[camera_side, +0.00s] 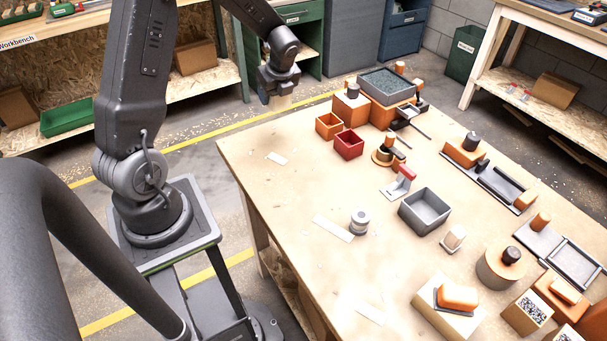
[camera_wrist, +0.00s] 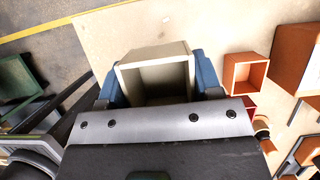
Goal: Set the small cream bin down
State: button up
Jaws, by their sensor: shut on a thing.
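The small cream bin (camera_wrist: 150,53) is between the two blue fingers of my gripper (camera_wrist: 160,78) in the wrist view, with its open top facing the camera. My gripper (camera_side: 278,90) is shut on it. In the side view, only a little of the cream bin (camera_side: 281,102) shows below the fingers, high near the far left end of the table (camera_side: 290,220). It looks held up in the air, apart from the tabletop. Its height above the surface is hard to tell.
An orange bin (camera_side: 328,126) and a red bin (camera_side: 348,145) stand near that end, with a grey tray (camera_side: 387,85) on orange blocks behind. A grey bin (camera_side: 425,211) and a can (camera_side: 360,221) stand mid-table. The table's left part is mostly clear, with flat paper labels.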

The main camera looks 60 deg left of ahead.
jog(key=s+d, duration=1)
jog(key=d, duration=0.2)
send_over(302, 185)
jog(key=f, duration=0.4)
jog(key=d+f, duration=0.1)
jog(key=f, duration=0.2)
jog(key=shift+s+f, duration=0.1)
jog(key=shift+d+f, duration=0.15)
jog(key=shift+f, duration=1.95)
jog(key=shift+f, duration=0.2)
jog(key=o, duration=0.9)
jog(key=shift+r, duration=0.1)
